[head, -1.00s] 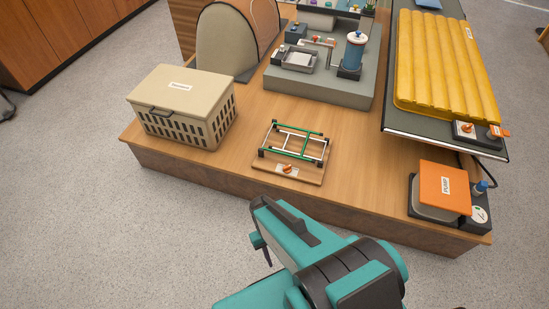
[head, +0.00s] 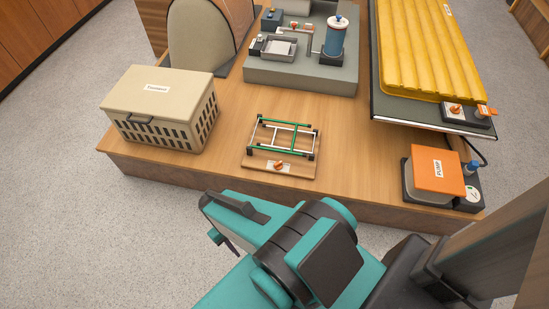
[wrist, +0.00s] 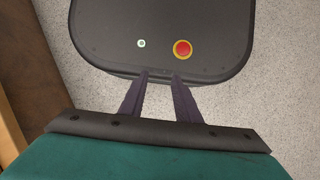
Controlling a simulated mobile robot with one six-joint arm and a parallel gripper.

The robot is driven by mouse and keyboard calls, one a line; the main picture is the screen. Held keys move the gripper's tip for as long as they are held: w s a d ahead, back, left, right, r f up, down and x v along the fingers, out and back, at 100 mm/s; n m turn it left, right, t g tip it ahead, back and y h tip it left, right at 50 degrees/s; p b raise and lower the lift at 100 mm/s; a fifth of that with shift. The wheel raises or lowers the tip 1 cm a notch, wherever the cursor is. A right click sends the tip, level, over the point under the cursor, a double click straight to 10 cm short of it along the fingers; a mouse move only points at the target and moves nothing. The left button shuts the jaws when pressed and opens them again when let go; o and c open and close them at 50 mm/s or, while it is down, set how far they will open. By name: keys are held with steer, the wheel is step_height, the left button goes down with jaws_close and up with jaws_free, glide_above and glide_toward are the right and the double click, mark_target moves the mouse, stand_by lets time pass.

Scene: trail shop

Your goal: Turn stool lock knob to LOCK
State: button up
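The folding stool frame (head: 283,138), with green and white bars and dark corner pieces, lies on a small wooden board on the low wooden platform. The orange lock knob (head: 279,166) sits on a pale plate at the board's front edge. Its lettering is too small to read. My gripper (head: 229,246) is in front of the platform, to the left of and nearer than the knob, apart from it. In the wrist view my gripper (wrist: 160,77) points away from the stool, its two dark fingers apart with nothing between them. The stool does not show in the wrist view.
A beige crate (head: 151,137) stands left of the stool. An orange pump (head: 437,170) stands at the platform's right end. A yellow mat (head: 428,50) and a grey stand with a blue cylinder (head: 300,77) are behind. A wooden panel (head: 500,230) rises close at lower right.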

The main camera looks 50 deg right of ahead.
steer(key=shift+w, duration=0.1)
steer(key=w+d+f+m+t+y+b, duration=0.1)
steer(key=w+d+m+t+y+b, duration=0.15)
steer(key=w+d+m+b, duration=0.8)
steer(key=m+t+y+b, duration=0.2)
steer(key=m+t+b, duration=0.2)
steer(key=m+b, duration=0.7)
glide_toward(278, 163)
steer(key=w+v, duration=0.1)
steer(key=v, duration=0.5)
steer(key=shift+s+f+n+b, duration=0.1)
steer(key=shift+s+n+b, duration=0.25)
steer(key=shift+n, duration=0.1)
steer(key=shift+f, duration=0.2)
steer(key=b+x, duration=0.4)
steer(key=x, duration=0.9)
steer(key=shift+a+f, duration=0.1)
steer(key=shift+f, duration=0.2)
